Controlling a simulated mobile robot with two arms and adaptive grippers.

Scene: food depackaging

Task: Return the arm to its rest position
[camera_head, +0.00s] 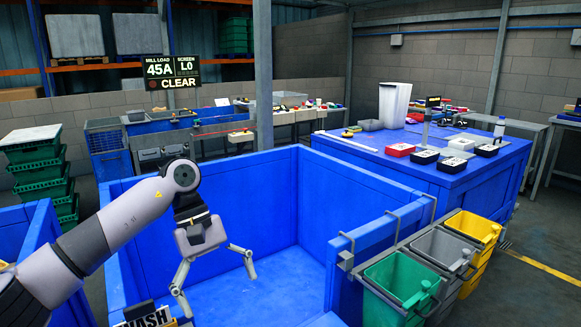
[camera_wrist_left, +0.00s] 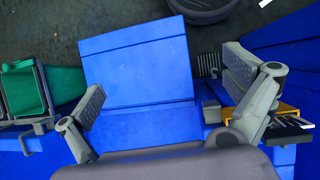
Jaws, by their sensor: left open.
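My left arm comes in from the left in the head view. Its gripper (camera_head: 213,276) hangs over the big open blue bin (camera_head: 322,205), with its fingers spread wide and nothing between them. In the left wrist view the open fingers (camera_wrist_left: 165,95) show on both sides, with blue panels (camera_wrist_left: 140,65) between and below them. No held object shows. My right gripper is not in view.
Green (camera_head: 402,277), grey (camera_head: 440,248) and yellow (camera_head: 472,228) small bins hang at the right. A blue worktable (camera_head: 440,185) with trays stands behind. Green crates (camera_head: 38,165) are stacked at the left. A grey post (camera_head: 263,75) rises behind the bin.

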